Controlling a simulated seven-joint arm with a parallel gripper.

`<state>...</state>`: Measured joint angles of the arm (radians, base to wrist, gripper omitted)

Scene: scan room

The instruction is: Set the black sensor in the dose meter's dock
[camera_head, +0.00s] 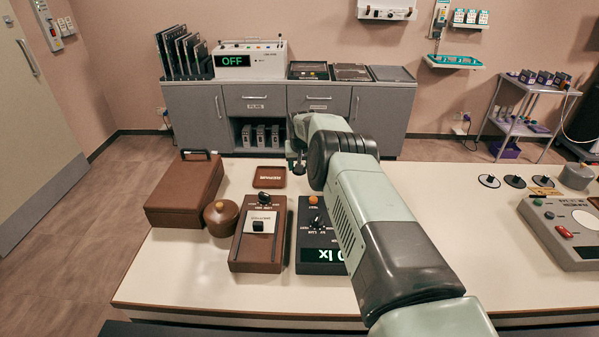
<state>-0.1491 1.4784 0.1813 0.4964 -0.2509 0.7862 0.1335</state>
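My gripper (298,166) hangs over the table near the brown tray, partly hidden by my arm; its fingers are too small and dark to tell if they are open or shut. A brown meter (246,256) stands left of centre with a black dial and a small black block (261,226) on its pale label. I cannot tell whether that block is the sensor. A dark meter (318,231) beside it has an orange button and a lit "lx" display, partly hidden by my arm. Black discs (515,181) lie at the right. I cannot tell which device is the dose meter.
A brown tray (269,183) lies at the table's far edge. A brown case (184,192) and round brown pot (221,217) stand left. A grey control box (566,238) stands right. The white tabletop (460,240) is clear right of my arm. Cabinets (220,110) stand behind.

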